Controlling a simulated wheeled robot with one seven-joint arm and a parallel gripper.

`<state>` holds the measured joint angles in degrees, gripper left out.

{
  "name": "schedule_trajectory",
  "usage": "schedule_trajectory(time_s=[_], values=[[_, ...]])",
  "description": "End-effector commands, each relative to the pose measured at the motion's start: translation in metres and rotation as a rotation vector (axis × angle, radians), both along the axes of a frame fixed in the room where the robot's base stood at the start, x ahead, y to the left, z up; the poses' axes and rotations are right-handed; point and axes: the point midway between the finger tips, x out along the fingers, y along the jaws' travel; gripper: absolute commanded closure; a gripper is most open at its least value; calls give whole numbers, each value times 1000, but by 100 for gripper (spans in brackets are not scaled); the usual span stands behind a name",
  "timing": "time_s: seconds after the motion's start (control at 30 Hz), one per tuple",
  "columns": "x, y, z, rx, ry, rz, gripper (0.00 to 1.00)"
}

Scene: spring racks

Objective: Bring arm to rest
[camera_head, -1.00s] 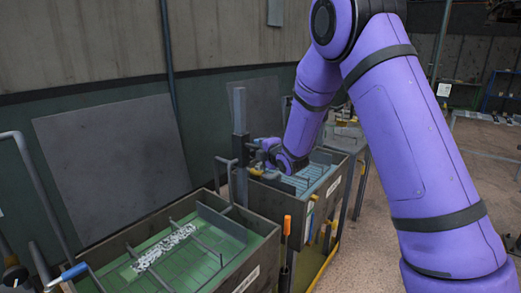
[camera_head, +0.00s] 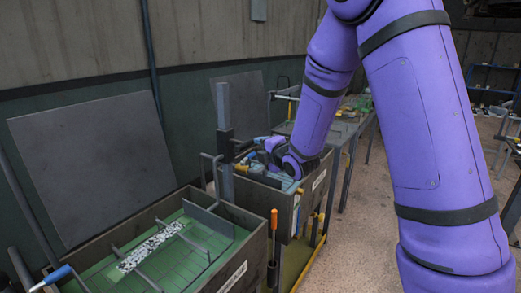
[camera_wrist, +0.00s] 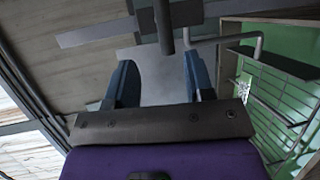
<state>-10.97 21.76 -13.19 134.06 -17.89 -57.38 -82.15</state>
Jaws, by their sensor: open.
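My purple arm reaches from the right of the head view down to the far spring rack (camera_head: 312,188). My gripper (camera_head: 262,143) is over that rack, close to the upright grey post (camera_head: 225,140). In the wrist view my gripper (camera_wrist: 160,80) shows two blue-grey fingers spread apart with nothing between them. A dark post (camera_wrist: 164,25) stands beyond the fingertips.
The near rack (camera_head: 262,245) has a green floor with a patch of small pale pieces (camera_head: 150,245). A grey panel (camera_head: 90,160) leans against the wall. An orange-handled tool (camera_head: 274,220) stands beside the racks. Open floor (camera_head: 350,240) lies right of them.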

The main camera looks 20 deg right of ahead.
Motion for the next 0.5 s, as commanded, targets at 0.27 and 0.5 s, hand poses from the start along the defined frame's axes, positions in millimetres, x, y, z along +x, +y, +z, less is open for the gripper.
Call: schedule_trajectory(time_s=[0.27,0.5], values=[[-2,-2,5,18,13,-12,51],[-28,-18,44,202,158,-142,51]])
